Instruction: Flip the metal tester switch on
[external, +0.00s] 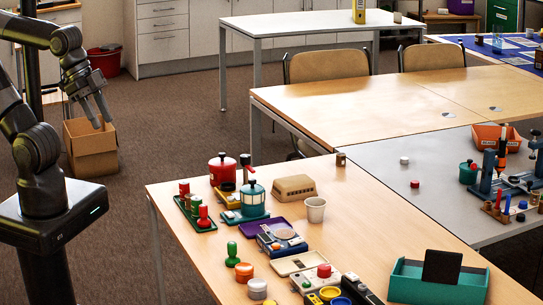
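My gripper (98,115) hangs at the upper left, in front of a cardboard box on the floor and well left of the near table. Its two fingers point down, stand apart and hold nothing. I cannot say for sure which thing is the metal tester. A dark device with buttons (360,289) at the front edge is another candidate. No switch or its position can be made out at this size.
The near wooden table (390,212) holds a red pot (222,168), a teal pot (254,198), a white cup (316,209), a green peg (232,254) and a teal tray (412,286). The cardboard box (90,150) stands on the floor. The table's middle right is clear.

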